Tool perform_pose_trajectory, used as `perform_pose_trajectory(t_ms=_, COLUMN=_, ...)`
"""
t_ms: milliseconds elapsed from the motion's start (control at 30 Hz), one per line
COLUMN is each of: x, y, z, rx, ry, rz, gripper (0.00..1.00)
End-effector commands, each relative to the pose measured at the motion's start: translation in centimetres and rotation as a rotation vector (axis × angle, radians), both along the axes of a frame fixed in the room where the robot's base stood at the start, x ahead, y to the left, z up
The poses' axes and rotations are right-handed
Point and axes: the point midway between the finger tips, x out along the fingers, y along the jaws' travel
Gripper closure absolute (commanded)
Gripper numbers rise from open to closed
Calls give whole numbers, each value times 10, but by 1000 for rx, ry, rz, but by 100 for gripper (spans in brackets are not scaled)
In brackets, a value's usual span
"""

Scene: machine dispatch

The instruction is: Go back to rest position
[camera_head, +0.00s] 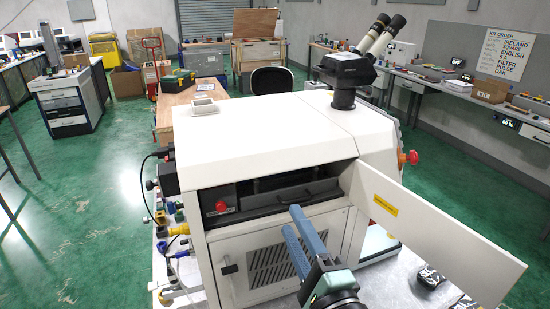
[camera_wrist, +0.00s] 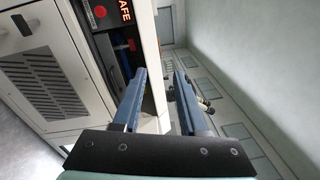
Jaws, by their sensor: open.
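My gripper (camera_head: 300,236) has two blue fingers and is in front of the white machine (camera_head: 265,135), near its open slot. The fingers are spread apart with nothing between them. The wrist view also shows my gripper (camera_wrist: 157,85), empty, with the machine's slot and red button (camera_wrist: 100,11) to its left. The machine's door (camera_head: 430,235) stands swung open to the right, with a yellow label on it. Inside the slot is a dark drawer front with a handle (camera_head: 308,194). A red button (camera_head: 221,206) sits at the slot's left.
The open door stands close to the right of my gripper. Several small coloured items and connectors (camera_head: 178,230) lie at the machine's left side. A dark object (camera_head: 428,277) lies on the grey surface below the door. Open green floor (camera_head: 100,200) spreads to the left.

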Motion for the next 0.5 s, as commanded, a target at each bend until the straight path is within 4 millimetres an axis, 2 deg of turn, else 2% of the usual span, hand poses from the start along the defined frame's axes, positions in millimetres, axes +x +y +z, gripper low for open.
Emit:
perform_pose_trajectory(t_ms=33, x=5, y=8, z=40, rx=-197, ry=-121, rz=-43, gripper=58)
perform_pose_trajectory(t_ms=167, x=-2, y=21, z=135, rx=-695, ry=-398, rz=-234, gripper=58)
perform_pose_trajectory(t_ms=200, x=-9, y=25, z=164, rx=-836, ry=-477, rz=-312, gripper=58)
perform_pose_trajectory(t_ms=300, x=-37, y=31, z=230, rx=-1140, ry=-634, rz=-524, gripper=58)
perform_pose_trajectory(t_ms=400, x=-69, y=34, z=279, rx=-1361, ry=-729, rz=-726, gripper=58)
perform_pose_trajectory(t_ms=500, x=-95, y=34, z=310, rx=-1504, ry=-773, rz=-887, gripper=58)
